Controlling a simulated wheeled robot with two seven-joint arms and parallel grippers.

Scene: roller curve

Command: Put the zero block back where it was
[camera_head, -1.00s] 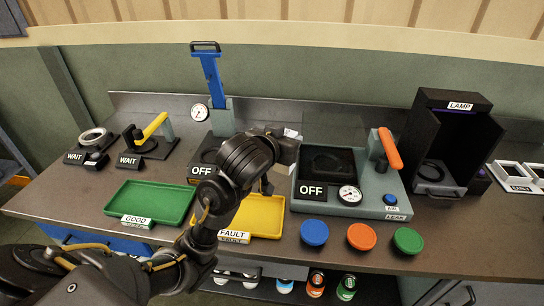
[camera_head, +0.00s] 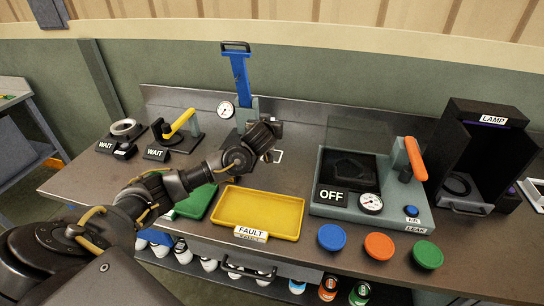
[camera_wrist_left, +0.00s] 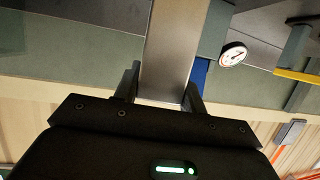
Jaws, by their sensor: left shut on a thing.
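My left gripper (camera_wrist_left: 162,88) is shut on a plain grey metal block (camera_wrist_left: 168,45), which I take to be the zero block, in the left wrist view. The block runs up out of the top of that view, so its far end is hidden. In the head view my left arm reaches in from the left, and its wrist (camera_head: 262,138) is in front of the blue-handled press (camera_head: 241,75). The fingers and the block are mostly hidden there. A small white outline (camera_head: 278,156) shows on the bench just right of the wrist. My right gripper is not in view.
The press's round gauge (camera_head: 225,110) is close left of the wrist. The yellow FAULT tray (camera_head: 262,193) and partly covered green tray (camera_head: 196,205) are in front. The leak tester (camera_head: 330,208), with its orange handle (camera_head: 415,158), stands right. Several coloured buttons line the front edge.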

